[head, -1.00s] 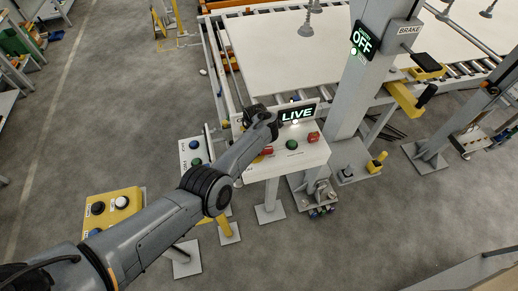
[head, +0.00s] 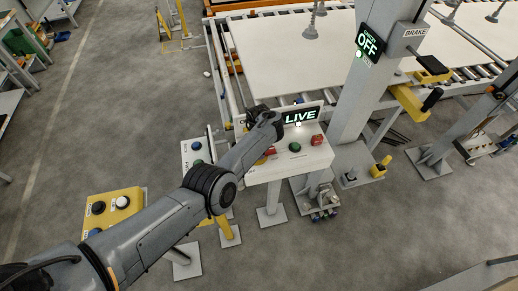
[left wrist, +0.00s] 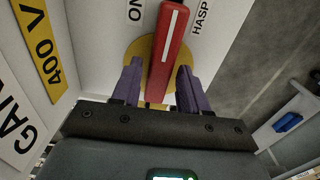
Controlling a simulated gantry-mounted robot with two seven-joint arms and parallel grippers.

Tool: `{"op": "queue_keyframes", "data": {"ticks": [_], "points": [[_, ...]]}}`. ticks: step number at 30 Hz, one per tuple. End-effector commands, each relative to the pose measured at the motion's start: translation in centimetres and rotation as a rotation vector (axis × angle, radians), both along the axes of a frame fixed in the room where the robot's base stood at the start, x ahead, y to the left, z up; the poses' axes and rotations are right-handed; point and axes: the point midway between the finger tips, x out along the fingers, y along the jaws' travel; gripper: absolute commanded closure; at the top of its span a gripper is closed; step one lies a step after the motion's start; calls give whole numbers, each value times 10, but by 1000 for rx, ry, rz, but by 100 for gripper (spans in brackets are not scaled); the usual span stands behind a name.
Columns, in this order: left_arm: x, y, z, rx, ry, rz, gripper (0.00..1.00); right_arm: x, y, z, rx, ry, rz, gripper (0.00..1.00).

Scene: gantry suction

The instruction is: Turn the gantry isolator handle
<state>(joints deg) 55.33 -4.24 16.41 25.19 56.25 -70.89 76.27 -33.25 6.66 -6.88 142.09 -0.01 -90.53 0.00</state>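The isolator's red handle (left wrist: 168,50) has a white stripe and sits on a yellow disc (left wrist: 140,50) on a pale panel, between the words ON and HASP. My left gripper (left wrist: 157,82) is open, with its purple fingers on either side of the handle. A small gap shows at the left finger; contact at the right finger is unclear. In the head view, my left gripper (head: 265,118) is at the grey-white console under the lit LIVE sign (head: 300,116), and my arm hides most of the handle. My right gripper is not in view.
The console also carries a green button (head: 295,147) and a red control (head: 317,140). A grey post with an OFF sign (head: 369,41) stands right of it. A yellow button box (head: 112,208) is at lower left. Open floor lies at lower right.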

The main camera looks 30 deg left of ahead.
Motion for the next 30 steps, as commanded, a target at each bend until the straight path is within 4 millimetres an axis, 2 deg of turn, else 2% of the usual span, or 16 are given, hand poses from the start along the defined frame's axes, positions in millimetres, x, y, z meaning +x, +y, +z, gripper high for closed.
{"op": "queue_keyframes", "data": {"ticks": [9,14,30], "points": [[0,0,0,1,-1,-3,47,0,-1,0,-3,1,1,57],[1,0,8,1,-1,-4,47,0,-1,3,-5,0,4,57],[1,0,91,1,-2,-2,47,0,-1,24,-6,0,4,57]]}}
